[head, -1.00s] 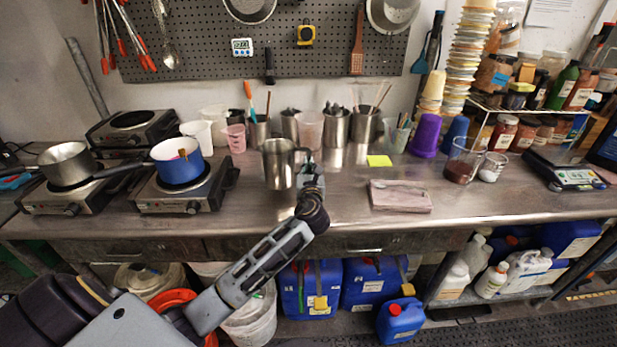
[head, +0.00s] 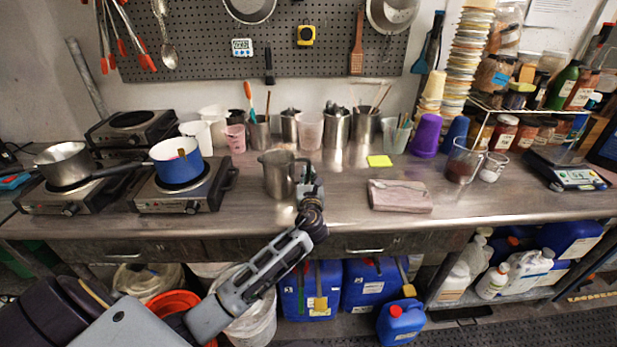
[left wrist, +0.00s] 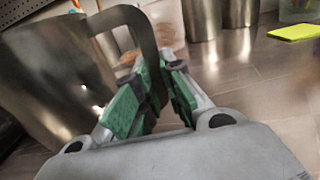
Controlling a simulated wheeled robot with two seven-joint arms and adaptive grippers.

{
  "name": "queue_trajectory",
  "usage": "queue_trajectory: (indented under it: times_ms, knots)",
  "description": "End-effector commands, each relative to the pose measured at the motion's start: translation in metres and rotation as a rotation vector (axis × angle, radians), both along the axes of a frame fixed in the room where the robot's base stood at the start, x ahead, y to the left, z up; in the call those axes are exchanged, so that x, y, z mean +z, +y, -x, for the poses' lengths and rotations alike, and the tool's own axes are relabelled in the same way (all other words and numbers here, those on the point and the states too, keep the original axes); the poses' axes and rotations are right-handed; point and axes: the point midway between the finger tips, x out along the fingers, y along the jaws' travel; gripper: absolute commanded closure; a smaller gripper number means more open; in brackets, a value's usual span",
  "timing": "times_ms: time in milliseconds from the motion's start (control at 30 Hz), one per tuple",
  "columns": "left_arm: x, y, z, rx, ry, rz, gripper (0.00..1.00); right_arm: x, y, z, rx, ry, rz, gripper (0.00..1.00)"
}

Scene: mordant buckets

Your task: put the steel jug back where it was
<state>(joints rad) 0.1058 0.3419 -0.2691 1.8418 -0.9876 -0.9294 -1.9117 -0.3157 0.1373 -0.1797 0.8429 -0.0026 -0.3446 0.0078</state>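The steel jug (head: 277,176) is upright over the front middle of the steel bench, its spout to the left and its handle to the right. I cannot tell whether its base touches the bench. My left gripper (head: 308,180) is at the handle side. In the left wrist view, the green finger pads of the gripper (left wrist: 158,92) close on the handle of the jug (left wrist: 60,80) from both sides. The jug's base is out of that view. My right gripper is not in view.
Behind the jug stand steel canisters (head: 336,128) with tools and a clear cup (head: 310,131). A hotplate with a blue pot (head: 177,164) is to the left. A folded pink cloth (head: 400,196) and a yellow note (head: 379,161) lie to the right. Bare bench surrounds the jug.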

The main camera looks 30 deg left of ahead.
Motion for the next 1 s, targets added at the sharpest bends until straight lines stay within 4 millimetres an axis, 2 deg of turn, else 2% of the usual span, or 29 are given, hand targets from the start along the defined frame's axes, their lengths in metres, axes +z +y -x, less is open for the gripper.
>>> queue_trajectory:
  times_ms: [100, 567, 833, 1000]
  knots:
    - [0.0, 0.0, 0.0, 0.0, 0.0, 0.0, 0.73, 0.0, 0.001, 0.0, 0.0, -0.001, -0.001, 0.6]
    - [0.002, -0.001, 0.002, 0.0, 0.001, -0.001, 0.73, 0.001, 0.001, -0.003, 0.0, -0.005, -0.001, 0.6]
    - [0.002, -0.013, 0.021, -0.001, 0.001, -0.001, 0.73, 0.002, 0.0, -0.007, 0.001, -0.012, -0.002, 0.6]
    - [0.002, -0.024, 0.039, -0.001, 0.001, 0.0, 0.73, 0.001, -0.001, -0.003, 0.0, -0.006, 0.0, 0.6]
